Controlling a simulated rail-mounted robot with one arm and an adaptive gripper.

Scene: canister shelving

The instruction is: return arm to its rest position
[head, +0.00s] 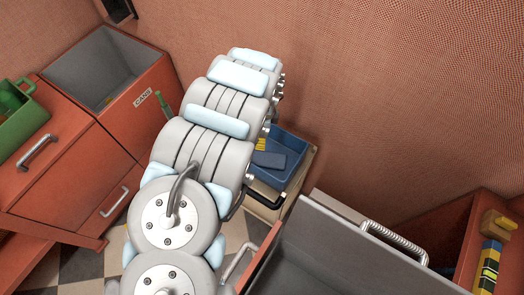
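My arm, grey rounded links with pale blue pads, rises from the bottom of the head view through the middle and reaches away toward the back wall. Its far end is up near the top middle. My gripper is not visible; the arm's own links may hide it, so I cannot see whether it holds anything.
A red bin labelled CANS (150,108) stands left of my arm, beside a green crate (22,122). A blue tray (284,155) sits close right of the arm. A grey open drawer or bin (335,252) and a striped cylinder (489,266) are at right.

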